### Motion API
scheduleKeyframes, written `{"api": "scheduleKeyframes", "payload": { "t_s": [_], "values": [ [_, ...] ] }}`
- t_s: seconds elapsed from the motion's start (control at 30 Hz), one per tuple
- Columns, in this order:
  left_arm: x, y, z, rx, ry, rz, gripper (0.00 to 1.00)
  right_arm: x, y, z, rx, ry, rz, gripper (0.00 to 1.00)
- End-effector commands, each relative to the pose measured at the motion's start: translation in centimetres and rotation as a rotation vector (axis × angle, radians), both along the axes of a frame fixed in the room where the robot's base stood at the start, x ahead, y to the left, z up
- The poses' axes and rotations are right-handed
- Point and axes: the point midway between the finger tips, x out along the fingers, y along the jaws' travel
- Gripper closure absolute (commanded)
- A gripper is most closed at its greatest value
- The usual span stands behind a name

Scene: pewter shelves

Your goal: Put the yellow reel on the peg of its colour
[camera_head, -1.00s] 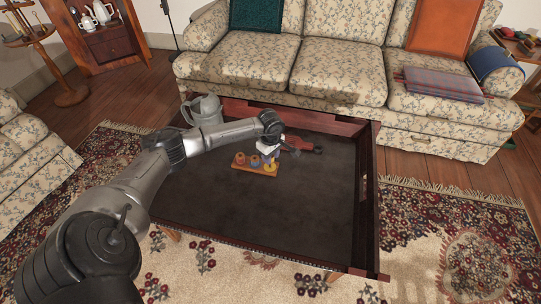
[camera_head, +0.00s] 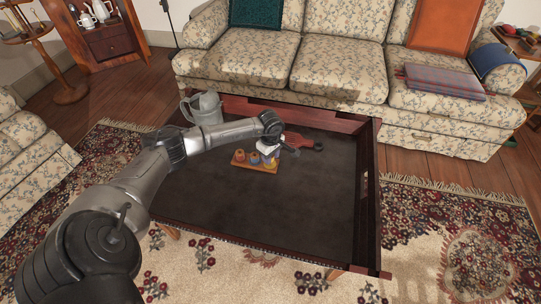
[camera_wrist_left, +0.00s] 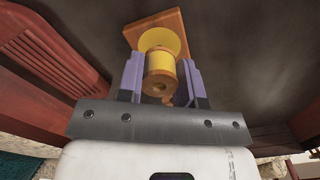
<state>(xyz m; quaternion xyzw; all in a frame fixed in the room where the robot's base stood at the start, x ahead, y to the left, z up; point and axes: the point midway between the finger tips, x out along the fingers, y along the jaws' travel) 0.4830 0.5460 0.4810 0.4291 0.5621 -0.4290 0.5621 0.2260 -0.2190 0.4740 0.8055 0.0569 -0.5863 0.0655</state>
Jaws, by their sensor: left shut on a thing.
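The yellow reel (camera_wrist_left: 160,63), with a wooden end, sits between the purple fingers of my left gripper (camera_wrist_left: 160,78), which is shut on it. In the left wrist view the wooden peg board (camera_wrist_left: 143,32) lies beyond it, with a yellow disc-shaped surface (camera_wrist_left: 165,40) close behind the reel; I cannot tell whether they touch. In the head view my left gripper (camera_head: 270,158) is at the right end of the board (camera_head: 243,167). An orange reel (camera_head: 239,157) and a blue reel (camera_head: 254,160) stand on the board's left and middle. My right gripper is not in view.
The board is on a dark, rimmed coffee table (camera_head: 290,215). A grey watering can (camera_head: 206,110) stands at its back left, and a red slatted object (camera_head: 303,142) lies behind the gripper. The table's front and right are clear. A floral sofa (camera_head: 330,70) is behind.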

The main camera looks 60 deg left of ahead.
Motion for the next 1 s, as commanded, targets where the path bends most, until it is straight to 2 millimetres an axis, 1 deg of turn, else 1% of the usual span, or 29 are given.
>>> {"api": "scheduleKeyframes", "payload": {
  "t_s": [0.3,0.63,0.67,0.93,1.0],
  "values": [
    [-0.01,0.02,-0.64,0.000,0.000,0.000,0.89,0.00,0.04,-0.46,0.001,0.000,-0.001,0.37],
    [0.00,0.02,-0.67,0.000,0.000,0.000,0.89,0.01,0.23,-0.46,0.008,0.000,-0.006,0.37],
    [0.00,0.02,-0.67,0.000,0.000,0.000,0.65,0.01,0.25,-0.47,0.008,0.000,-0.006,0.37],
    [0.00,0.02,-0.67,0.000,0.000,0.000,0.39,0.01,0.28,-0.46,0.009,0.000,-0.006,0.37],
    [-0.01,0.02,-0.68,0.000,0.000,0.000,0.37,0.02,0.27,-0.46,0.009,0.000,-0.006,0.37]
  ]
}}
